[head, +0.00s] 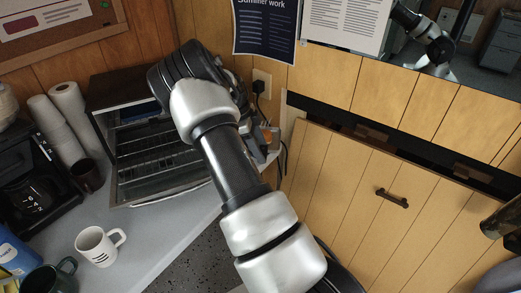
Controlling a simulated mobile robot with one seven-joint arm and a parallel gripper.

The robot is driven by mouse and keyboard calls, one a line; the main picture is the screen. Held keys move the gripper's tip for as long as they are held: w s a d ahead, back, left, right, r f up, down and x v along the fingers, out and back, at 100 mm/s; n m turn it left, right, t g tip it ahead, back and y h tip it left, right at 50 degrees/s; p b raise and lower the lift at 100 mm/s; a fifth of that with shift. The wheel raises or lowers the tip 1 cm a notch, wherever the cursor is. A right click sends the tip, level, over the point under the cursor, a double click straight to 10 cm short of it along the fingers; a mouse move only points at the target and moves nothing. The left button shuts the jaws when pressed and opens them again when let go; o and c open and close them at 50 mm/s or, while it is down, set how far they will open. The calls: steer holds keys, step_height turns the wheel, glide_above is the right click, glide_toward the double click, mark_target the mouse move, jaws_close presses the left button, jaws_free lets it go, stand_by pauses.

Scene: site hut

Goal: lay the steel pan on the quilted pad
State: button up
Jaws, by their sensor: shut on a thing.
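I cannot make out the steel pan or the quilted pad in the head view. My arm rises through the middle of the picture and bends at the top, over the right side of the toaster oven.
A toaster oven (150,158) with its door down stands on the grey counter (160,240). A wooden panel with a handle (392,198) is at right.

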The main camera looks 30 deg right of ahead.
steer(key=shift+r, duration=0.1)
steer(key=o, duration=1.5)
